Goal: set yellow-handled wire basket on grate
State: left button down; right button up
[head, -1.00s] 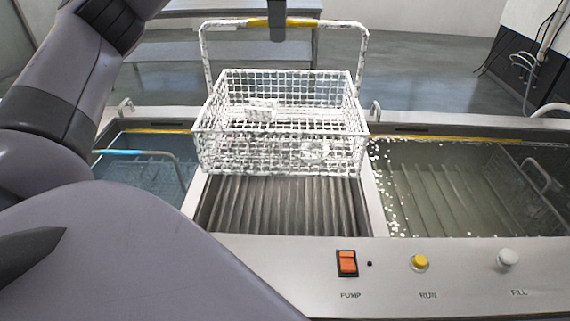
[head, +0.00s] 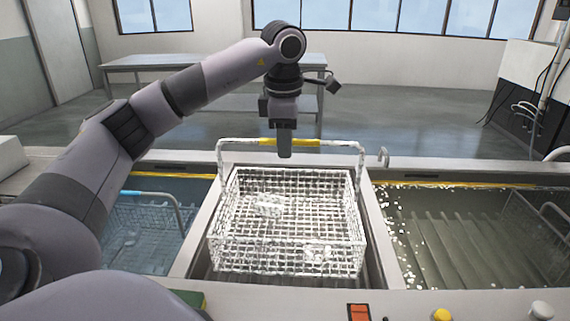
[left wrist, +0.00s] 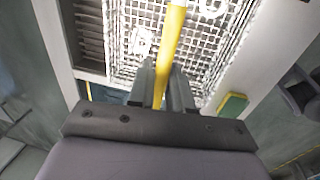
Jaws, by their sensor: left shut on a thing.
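The white wire basket (head: 288,252) hangs or rests over the ribbed grate (head: 285,282) in the middle bay. Its yellow handle grip (head: 306,143) is at the top of an upright wire bail. Small pale parts lie in the basket. My left gripper (head: 285,150) is shut on the yellow grip. The left wrist view shows the yellow grip (left wrist: 172,45) between the fingers (left wrist: 161,92). The basket covers most of the grate. I cannot tell whether its bottom touches the grate. My right gripper is not in view.
The left tank holds a blue-handled basket (head: 150,220) in bluish liquid. The right tank (head: 440,235) has murky liquid with white floating bits and another basket (head: 548,215). A green and yellow block (left wrist: 232,106) lies near the front. The control panel's orange switch (head: 358,312) is in front.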

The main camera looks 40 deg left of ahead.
pick_arm(q)
jog(key=shift+f, duration=2.15)
jog(key=c, duration=1)
grip_release()
jog(key=shift+f, duration=0.15)
jog(key=shift+c, duration=0.2)
notch_tip(320, 180, up, 12)
jog(key=s+d+p, duration=0.1)
jog(key=shift+s, duration=0.25)
